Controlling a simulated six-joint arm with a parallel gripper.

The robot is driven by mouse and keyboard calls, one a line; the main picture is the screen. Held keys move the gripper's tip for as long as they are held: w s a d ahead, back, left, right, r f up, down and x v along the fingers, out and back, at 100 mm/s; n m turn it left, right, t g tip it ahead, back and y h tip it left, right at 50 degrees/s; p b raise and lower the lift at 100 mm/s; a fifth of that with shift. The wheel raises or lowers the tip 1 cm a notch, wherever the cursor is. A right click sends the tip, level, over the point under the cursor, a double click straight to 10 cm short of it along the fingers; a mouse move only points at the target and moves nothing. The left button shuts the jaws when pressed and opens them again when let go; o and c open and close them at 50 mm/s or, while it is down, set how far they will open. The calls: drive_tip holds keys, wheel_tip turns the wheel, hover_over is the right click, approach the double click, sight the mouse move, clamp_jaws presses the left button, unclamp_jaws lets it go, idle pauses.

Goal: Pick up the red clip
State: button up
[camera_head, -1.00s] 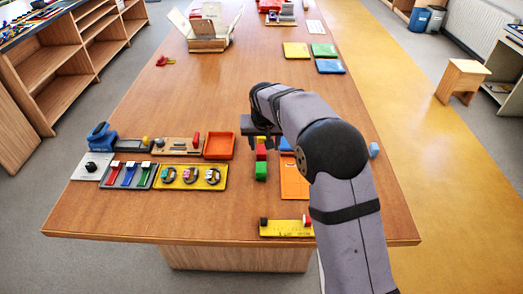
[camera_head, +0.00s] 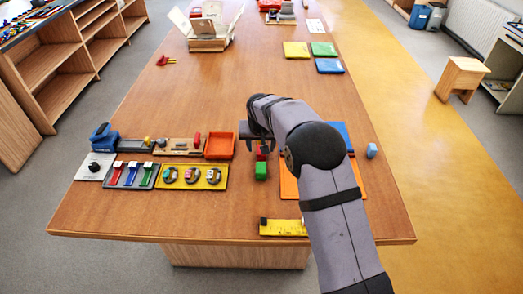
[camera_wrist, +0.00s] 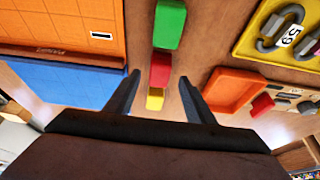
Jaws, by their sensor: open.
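A small red piece shaped like a clip or clamp (camera_head: 166,60) lies alone at the far left of the table, clear of my gripper. A red strip with a pale end (camera_head: 115,173) also lies on a grey tray at the left, beside a blue and a green one; I cannot tell for sure which is the clip. My gripper (camera_head: 260,142) is open and points down over a row of blocks. In the wrist view the fingers (camera_wrist: 159,80) stand either side of a red block (camera_wrist: 160,70) and a yellow block (camera_wrist: 155,99), with a green block (camera_wrist: 170,24) beyond.
An orange tray (camera_head: 219,146) is left of my gripper. A yellow tray with tagged rings (camera_head: 192,186) sits front left. Orange (camera_head: 289,187) and blue (camera_head: 341,135) panels lie on the right, and a yellow ruler-like strip (camera_head: 285,234) near the front edge. The table's middle is mostly clear.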

drive_tip(key=shift+p+x, duration=0.75)
drive_tip(key=shift+x, duration=1)
drive_tip(key=shift+c, duration=0.3)
drive_tip(key=c, duration=0.9)
drive_tip(key=shift+c, duration=0.2)
wheel_tip(320, 180, up, 10)
drive_tip(key=b, duration=0.3)
drive_tip(key=shift+b, duration=0.3)
drive_tip(key=shift+d, duration=0.1)
